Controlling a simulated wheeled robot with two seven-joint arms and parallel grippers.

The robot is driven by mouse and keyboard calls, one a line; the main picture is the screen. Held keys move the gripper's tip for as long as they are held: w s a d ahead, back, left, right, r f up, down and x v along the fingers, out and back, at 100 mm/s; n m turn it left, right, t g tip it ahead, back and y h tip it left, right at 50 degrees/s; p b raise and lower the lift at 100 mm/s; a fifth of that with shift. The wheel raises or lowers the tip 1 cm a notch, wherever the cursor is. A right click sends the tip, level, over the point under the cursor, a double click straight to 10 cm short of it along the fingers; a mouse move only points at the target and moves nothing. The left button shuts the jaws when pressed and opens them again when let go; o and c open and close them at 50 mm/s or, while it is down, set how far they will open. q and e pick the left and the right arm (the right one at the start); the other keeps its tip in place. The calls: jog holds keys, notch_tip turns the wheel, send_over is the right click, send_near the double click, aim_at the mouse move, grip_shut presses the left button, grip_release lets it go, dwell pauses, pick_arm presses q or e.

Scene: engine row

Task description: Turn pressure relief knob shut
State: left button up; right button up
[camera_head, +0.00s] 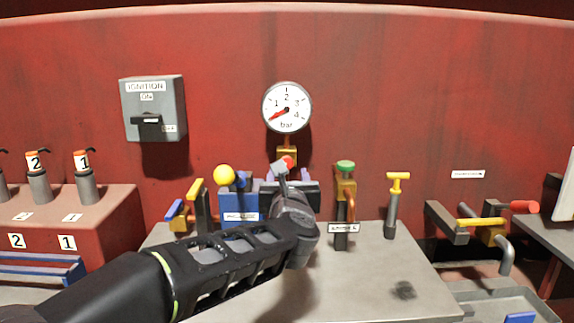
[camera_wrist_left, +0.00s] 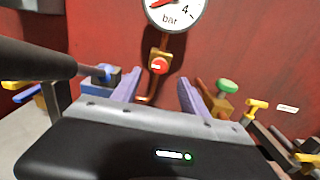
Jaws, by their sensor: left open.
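A red knob (camera_head: 290,160) sits on a brass fitting just below the round pressure gauge (camera_head: 287,107); I take it as the relief knob, though no label on it is readable. The gauge needle points to the low end. My left gripper (camera_head: 287,177) reaches up in front of the fitting and partly hides it. In the left wrist view, the red knob (camera_wrist_left: 159,66) shows between the two purple fingers of the left gripper (camera_wrist_left: 159,80). The fingers are apart, with nothing held between them. My right gripper is not in view.
A green knob (camera_head: 346,166) on a brass valve stands right of my gripper, with a yellow T-handle (camera_head: 398,182) beyond. A yellow ball lever (camera_head: 224,175) stands left. An ignition box (camera_head: 153,108) hangs on the red wall.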

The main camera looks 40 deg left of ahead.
aim_at(287, 162)
pick_arm(q)
jog(key=x, duration=0.7)
jog(key=shift+w+a+p, duration=0.2)
jog(key=shift+w+p, duration=0.05)
jog(key=shift+p, duration=0.15)
grip_shut()
